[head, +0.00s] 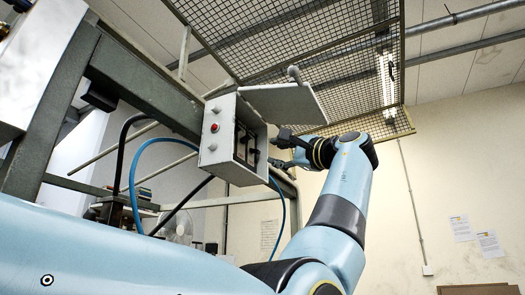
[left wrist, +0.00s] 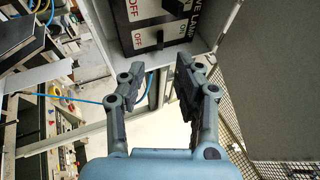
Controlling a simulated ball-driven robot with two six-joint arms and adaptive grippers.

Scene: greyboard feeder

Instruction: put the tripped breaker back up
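The grey breaker box (head: 233,140) hangs on the frame in the head view, its lid (head: 285,103) swung up and open. In the left wrist view the breaker panel (left wrist: 122,42) shows at the top, with OFF and ON labels. One black breaker toggle (left wrist: 160,38) sits between OFF and ON; another dark toggle (left wrist: 177,6) is cut by the top edge. I cannot tell which is tripped. My left gripper (left wrist: 160,66) is open and empty, its fingertips just short of the panel's lower edge. In the head view the left gripper (head: 277,150) is at the box's open side.
A red button (head: 214,127) and grey knobs are on the box's near face. Blue and black cables (head: 140,160) loop below it. A mesh guard (head: 300,50) hangs above, and a steel frame (head: 140,80) runs behind.

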